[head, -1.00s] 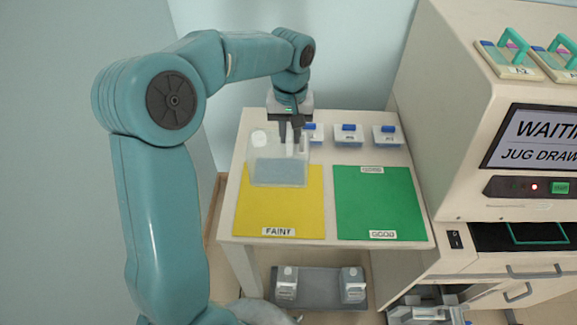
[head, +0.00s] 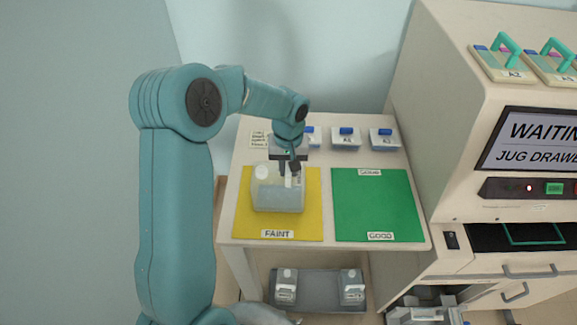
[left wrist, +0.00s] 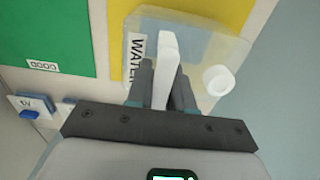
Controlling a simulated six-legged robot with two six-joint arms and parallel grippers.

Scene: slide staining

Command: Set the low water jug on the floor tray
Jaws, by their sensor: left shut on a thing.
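My left gripper (head: 291,166) is shut on the upright handle of the water jug (head: 277,196), a clear box-shaped jug with a white cap and pale liquid low inside. In the head view the jug appears over the yellow FAINT mat (head: 248,222); I cannot tell whether it touches the mat. The left wrist view shows the gripper (left wrist: 163,88) around the white handle, with the jug (left wrist: 215,45) and part of its WATER label beyond. The grey floor tray (head: 318,288) lies below the table and carries two jugs, one at each end. My right gripper is not in view.
A green GOOD mat (head: 375,205) lies right of the yellow one on the table (head: 230,232). Several small blue-lidded boxes stand along the back. The machine (head: 480,120) stands on the right, its screen partly reading WAITIN and JUG DRAW.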

